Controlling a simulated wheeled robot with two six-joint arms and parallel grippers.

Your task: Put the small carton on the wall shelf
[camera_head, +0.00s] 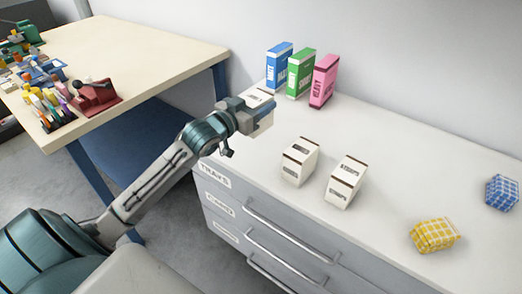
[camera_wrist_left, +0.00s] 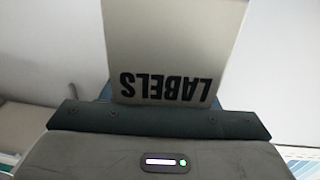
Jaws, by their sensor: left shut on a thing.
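My left gripper (camera_head: 252,112) is shut on a small pale carton (camera_head: 258,97) and holds it above the back left of the drawer cabinet. In the left wrist view the same carton (camera_wrist_left: 178,45) fills the upper middle, with the word LABELS upside down. The gripper hides much of it in the head view. Two other white cartons with brown bands, a left one (camera_head: 299,162) and a right one (camera_head: 345,182), stand on the cabinet top. No wall shelf shows in either view. My right gripper is not in view.
Blue (camera_head: 279,66), green (camera_head: 300,74) and pink (camera_head: 323,81) boxes stand at the back of the cabinet top (camera_head: 400,150). Yellow (camera_head: 433,235) and blue (camera_head: 501,192) checked bundles lie at the right. A workbench (camera_head: 150,50) with several tools stands at the left.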

